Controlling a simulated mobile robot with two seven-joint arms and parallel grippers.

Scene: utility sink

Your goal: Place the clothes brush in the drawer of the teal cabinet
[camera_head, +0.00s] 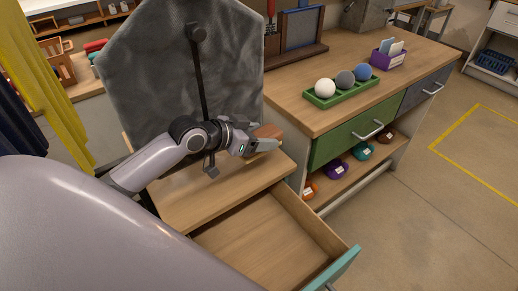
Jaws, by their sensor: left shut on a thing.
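My left gripper (262,138) is shut on the clothes brush (268,131), whose brown wooden part shows at the fingertips. The fingers hide part of it. The gripper holds the brush over the far right part of the wooden cabinet top (190,205), behind the open drawer. The drawer (262,236) of the teal cabinet is pulled out toward the front right. Its bare wooden inside looks empty, and its teal front (338,270) shows at the lower right. My right gripper is not in view.
A grey hexagonal panel (175,75) stands behind the cabinet top. To the right, a wooden bench (320,110) carries a green tray (345,93) with three balls and a purple box (388,58). The floor at right is clear.

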